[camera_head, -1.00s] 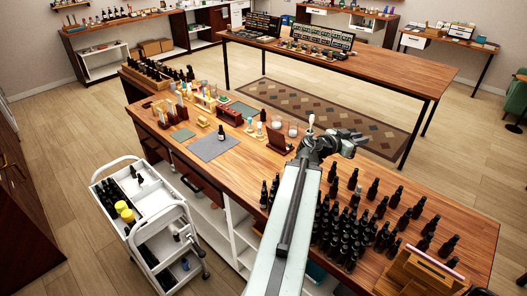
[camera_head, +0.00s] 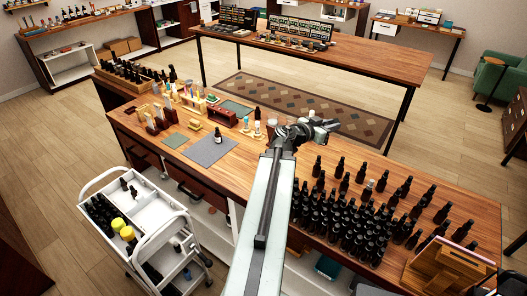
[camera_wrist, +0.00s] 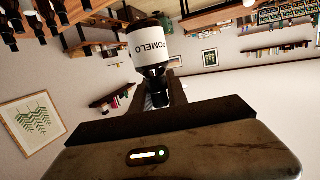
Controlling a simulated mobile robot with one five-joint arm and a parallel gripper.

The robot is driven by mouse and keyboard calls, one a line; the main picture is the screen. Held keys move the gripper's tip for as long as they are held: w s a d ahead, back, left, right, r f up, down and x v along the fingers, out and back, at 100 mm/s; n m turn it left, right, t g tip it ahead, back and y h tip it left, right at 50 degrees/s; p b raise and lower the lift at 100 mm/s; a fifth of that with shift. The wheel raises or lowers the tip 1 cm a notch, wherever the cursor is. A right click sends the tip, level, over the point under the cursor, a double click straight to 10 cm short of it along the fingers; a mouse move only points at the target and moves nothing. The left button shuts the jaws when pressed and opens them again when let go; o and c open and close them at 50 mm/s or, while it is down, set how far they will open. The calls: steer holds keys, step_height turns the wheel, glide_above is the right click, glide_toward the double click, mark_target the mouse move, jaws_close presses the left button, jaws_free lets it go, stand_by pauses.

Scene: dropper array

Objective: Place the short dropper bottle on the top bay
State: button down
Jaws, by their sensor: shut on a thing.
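My gripper (camera_head: 322,129) is at the far end of my arm, above the long wooden bench in the head view. In the wrist view my gripper (camera_wrist: 158,92) is shut on a dark bottle with a white POMELO label (camera_wrist: 149,42). The label reads upside down in that picture. The held bottle is hard to make out in the head view. A small dark bottle (camera_head: 218,135) stands alone on a grey mat (camera_head: 205,152), left of my gripper. I cannot tell which part is the top bay.
Many dark bottles (camera_head: 345,222) crowd the bench's right half. A wooden stand (camera_head: 445,265) is at the lower right. A white trolley (camera_head: 160,205) with bottles and yellow-capped jars stands at the left. Wooden racks (camera_head: 153,120) and a red-brown box (camera_head: 222,116) are beyond the mat.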

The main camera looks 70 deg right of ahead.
steer(key=w+d+f+n+t+h+b, duration=0.1)
steer(key=w+d+f+n+t+b, duration=0.15)
steer(key=w+f+b, duration=0.4)
steer(key=w+d+f+n+t+h+b, duration=0.1)
steer(key=w+d+f+b, duration=0.2)
steer(key=w, duration=0.7)
steer(key=f+b, duration=0.6)
steer(key=f, duration=0.1)
steer(key=f+b, duration=0.3)
steer(key=b, duration=0.1)
steer(key=shift+s+a+f, duration=0.1)
steer(key=shift+s+f, duration=0.15)
steer(key=shift+r, duration=0.2)
steer(key=shift+f, duration=0.1)
steer(key=c, duration=1.7)
jaws_free()
steer(key=shift+f, duration=0.1)
steer(key=shift+o, duration=0.6)
